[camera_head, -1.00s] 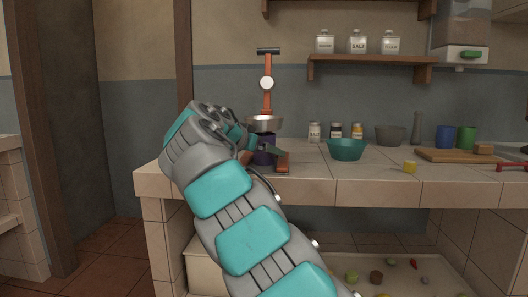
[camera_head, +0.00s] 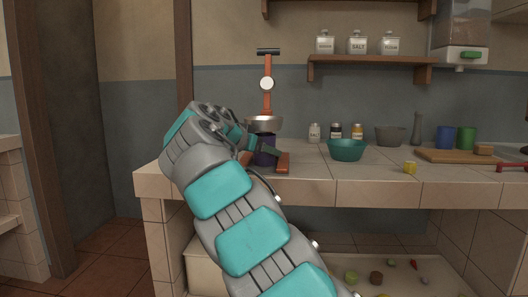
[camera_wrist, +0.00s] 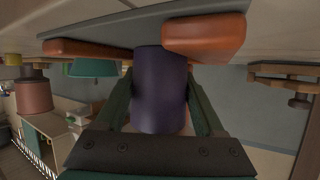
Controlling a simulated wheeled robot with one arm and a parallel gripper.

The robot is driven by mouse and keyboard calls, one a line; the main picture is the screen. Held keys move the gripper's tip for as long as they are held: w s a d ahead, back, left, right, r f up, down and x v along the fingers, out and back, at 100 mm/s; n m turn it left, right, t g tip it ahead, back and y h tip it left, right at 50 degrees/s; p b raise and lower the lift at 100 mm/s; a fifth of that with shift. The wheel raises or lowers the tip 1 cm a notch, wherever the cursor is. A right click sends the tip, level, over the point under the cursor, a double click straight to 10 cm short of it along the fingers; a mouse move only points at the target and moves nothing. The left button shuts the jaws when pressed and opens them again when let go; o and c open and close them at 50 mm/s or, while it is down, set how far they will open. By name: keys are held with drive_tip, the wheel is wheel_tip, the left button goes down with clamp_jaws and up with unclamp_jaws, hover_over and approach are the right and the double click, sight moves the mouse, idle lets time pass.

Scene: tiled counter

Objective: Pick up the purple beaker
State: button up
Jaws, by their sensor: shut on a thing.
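The purple beaker (camera_head: 264,152) is between the fingers of my gripper (camera_head: 266,146), under the metal bowl of an orange stand (camera_head: 267,95). In the wrist view the beaker (camera_wrist: 160,92) fills the space between the two dark green fingers, one along each side of it. My gripper is shut on it. The beaker looks upright, between the two orange feet (camera_wrist: 205,36) of the stand. I cannot tell whether its base touches the stand or is slightly above it. My arm hides the counter to its left.
A teal bowl (camera_head: 346,150) is right of the stand, with small jars (camera_head: 336,131) behind. A yellow piece (camera_head: 410,167), a grey bowl (camera_head: 390,136), blue (camera_head: 446,137) and green cups (camera_head: 466,138) and a cutting board (camera_head: 455,156) are farther right. The stand's bowl (camera_head: 264,123) is close above.

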sight(269, 155)
drive_tip(key=shift+s+r, duration=0.1)
drive_tip(key=shift+r, duration=0.2)
drive_tip(key=shift+s+b, duration=0.9)
drive_tip(key=shift+s, duration=1.75)
drive_tip(key=s+b, duration=0.1)
drive_tip(key=s, duration=1.1)
drive_tip(key=shift+s+a, duration=0.3)
drive_tip(key=o, duration=0.8)
clamp_jaws()
